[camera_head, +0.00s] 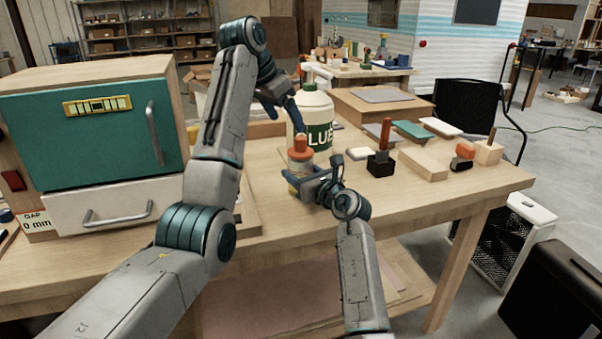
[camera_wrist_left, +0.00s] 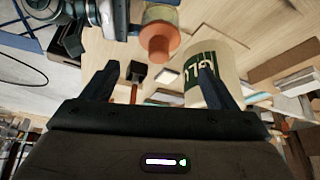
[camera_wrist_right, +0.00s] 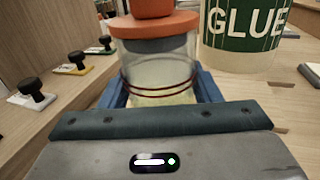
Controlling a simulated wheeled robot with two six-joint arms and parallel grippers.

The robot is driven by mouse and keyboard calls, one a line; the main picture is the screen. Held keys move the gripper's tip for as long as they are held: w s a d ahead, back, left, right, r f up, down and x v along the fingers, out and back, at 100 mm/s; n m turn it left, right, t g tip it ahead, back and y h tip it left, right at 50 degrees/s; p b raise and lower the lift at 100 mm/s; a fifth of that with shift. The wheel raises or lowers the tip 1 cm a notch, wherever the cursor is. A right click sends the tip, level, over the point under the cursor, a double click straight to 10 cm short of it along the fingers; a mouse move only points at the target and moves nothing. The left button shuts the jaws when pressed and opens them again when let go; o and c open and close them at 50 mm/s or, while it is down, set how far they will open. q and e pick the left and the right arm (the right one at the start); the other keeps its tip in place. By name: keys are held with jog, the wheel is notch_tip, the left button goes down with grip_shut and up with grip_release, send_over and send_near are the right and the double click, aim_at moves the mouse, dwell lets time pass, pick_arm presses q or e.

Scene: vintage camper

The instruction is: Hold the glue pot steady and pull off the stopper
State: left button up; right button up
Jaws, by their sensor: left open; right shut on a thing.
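The glue pot (camera_head: 301,170) is a small clear jar with an orange rim, upright on the workbench. Its orange stopper (camera_head: 300,146) sits in the top. My right gripper (camera_head: 312,183) is shut around the jar's body; the right wrist view shows blue fingers on both sides of the glass (camera_wrist_right: 160,72), with dark red bands around it. My left gripper (camera_head: 288,103) is open and empty, above the pot, apart from the stopper. In the left wrist view the stopper (camera_wrist_left: 158,42) lies beyond the open fingers (camera_wrist_left: 157,78).
A large white GLUE bottle (camera_head: 316,115) stands close behind the pot, near my left gripper. A teal-doored cabinet (camera_head: 85,130) is at left. Black-based stamps (camera_head: 380,165) and wooden blocks (camera_head: 423,162) lie to the right. The bench front (camera_head: 400,205) is bare.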

aim_at(296, 141)
pick_arm(q)
jog(key=shift+n+t, duration=0.3)
jog(key=shift+n, duration=0.4)
jog(key=shift+s+x, duration=0.2)
jog(key=shift+x, duration=1.85)
jog(key=shift+s+x, duration=0.2)
jog(key=shift+x, duration=1.85)
jog(key=shift+f, duration=0.2)
jog(key=c, duration=1.1)
jog(key=shift+c, duration=0.3)
jog(key=c, duration=0.3)
